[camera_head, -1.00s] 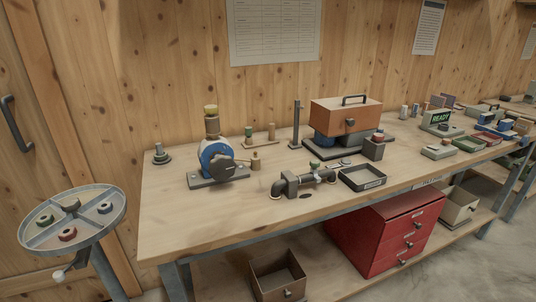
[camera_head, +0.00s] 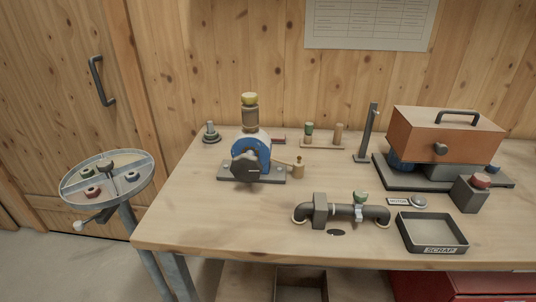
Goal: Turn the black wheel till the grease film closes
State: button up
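A black wheel (camera_head: 245,167) with a faceted rim sits on the front of a blue round housing (camera_head: 264,150) on the bench. A tan arm with a brass-coloured knob (camera_head: 298,167) reaches out to the right of it. A brown cup with a yellow top (camera_head: 250,106) stands upright on the housing. A grey base plate (camera_head: 268,178) carries the unit. I cannot make out any grease film at this distance. My gripper is not in view.
Dark pipework (camera_head: 343,213) with a green-topped valve and a SCRAP tray (camera_head: 433,232) lie to the right. An orange-brown box (camera_head: 446,131) stands behind them. A round divided tray (camera_head: 107,180) stands left of the bench. The bench's front left is clear.

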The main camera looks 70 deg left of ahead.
aim_at(246, 166)
jog(key=u, duration=1.35)
